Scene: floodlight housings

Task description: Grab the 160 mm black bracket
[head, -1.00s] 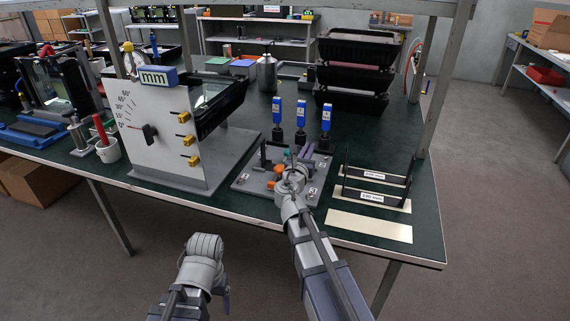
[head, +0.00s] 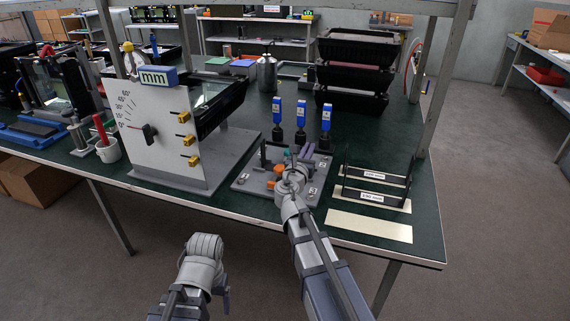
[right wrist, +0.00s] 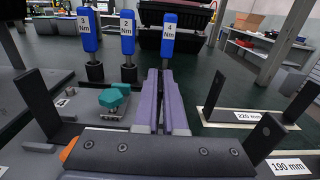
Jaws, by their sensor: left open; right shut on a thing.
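In the head view my right wrist hides most of the bracket. Whether it touches the plate I cannot tell. My left gripper (head: 226,298) is open and empty in front of the table, its fingers mostly hidden.
Three blue torque drivers (head: 302,112) stand behind the fixture. An angle-dial panel (head: 155,110) is left; black housings (head: 352,75) are stacked behind.

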